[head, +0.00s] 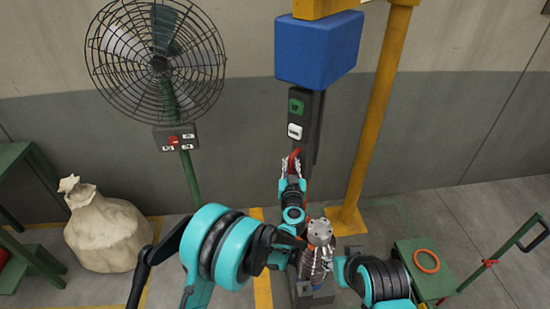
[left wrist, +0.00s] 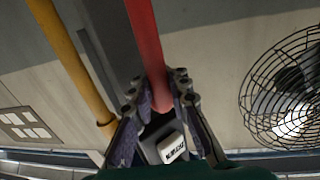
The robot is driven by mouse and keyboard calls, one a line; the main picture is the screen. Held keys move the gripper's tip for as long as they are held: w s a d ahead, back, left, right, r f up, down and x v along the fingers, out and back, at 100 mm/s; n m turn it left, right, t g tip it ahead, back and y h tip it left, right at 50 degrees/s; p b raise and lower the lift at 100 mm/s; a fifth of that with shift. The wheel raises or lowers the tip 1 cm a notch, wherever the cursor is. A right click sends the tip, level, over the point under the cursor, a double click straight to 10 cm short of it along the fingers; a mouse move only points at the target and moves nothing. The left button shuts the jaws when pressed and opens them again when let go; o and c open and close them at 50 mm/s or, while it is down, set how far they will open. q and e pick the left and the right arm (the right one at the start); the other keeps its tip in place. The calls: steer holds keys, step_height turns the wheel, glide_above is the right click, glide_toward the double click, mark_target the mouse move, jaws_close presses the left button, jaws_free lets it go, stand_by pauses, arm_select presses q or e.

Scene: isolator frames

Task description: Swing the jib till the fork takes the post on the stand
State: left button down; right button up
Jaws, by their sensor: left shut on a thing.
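My left gripper (head: 291,163) is shut on the red bar (head: 294,158), which stands in front of the dark pendant (head: 305,118) with its green and white buttons. In the left wrist view the fingers (left wrist: 163,103) close on both sides of the red bar (left wrist: 147,45). A blue box (head: 318,48) hangs above the pendant, under a yellow beam (head: 322,7). A silver flanged part (head: 319,231) shows at the bottom centre, near my right arm. My right gripper is unclear among the silver parts there. I cannot make out the fork, post or stand.
A yellow column (head: 378,115) stands right of the pendant. A caged fan (head: 158,65) with a switch box stands left. A sack (head: 103,232) sits on the floor at far left, near a green bench (head: 18,170).

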arm_select(q)
steer(key=shift+s+d+f, duration=0.1)
steer(key=shift+s+d, duration=1.25)
steer(key=shift+s, duration=0.25)
steer(key=c, duration=1.4)
jaws_free()
steer(key=shift+a, duration=0.1)
steer(key=shift+c, duration=0.2)
steer(key=shift+s, duration=0.1)
steer(key=s, duration=0.7)
steer(key=shift+s+a, duration=0.2)
